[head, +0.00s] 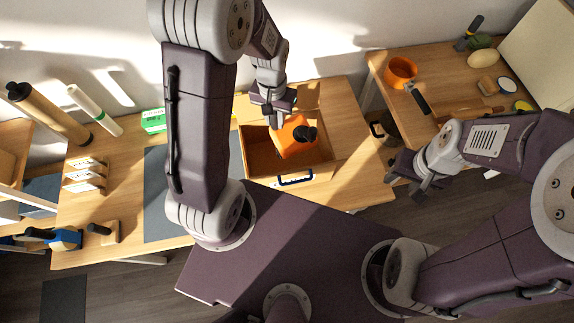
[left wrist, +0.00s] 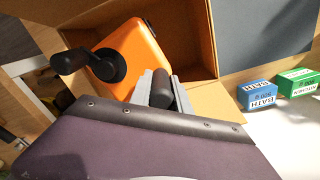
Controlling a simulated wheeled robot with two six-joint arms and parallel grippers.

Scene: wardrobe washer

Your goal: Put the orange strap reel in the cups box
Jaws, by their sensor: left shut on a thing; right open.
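The orange strap reel (head: 291,138) has a black crank and hub, and it is tilted inside the opening of a brown box (head: 318,173) on the left table. This seems to be the cups box; I cannot read its front label. My left gripper (head: 274,119) is above the box, shut on the reel's black grip. In the left wrist view the fingers (left wrist: 158,90) close around that grip, beside the orange body (left wrist: 138,42). I cannot tell whether the reel touches the box floor. My right gripper (head: 412,180) is open and empty, in front of the right table.
A dark mat (head: 165,215) lies left of the box, with blue (left wrist: 257,94) and green (left wrist: 297,82) small boxes beyond it. Labelled items (head: 86,175) and rolls (head: 95,110) are further left. An orange pan (head: 401,72) stands on the right table.

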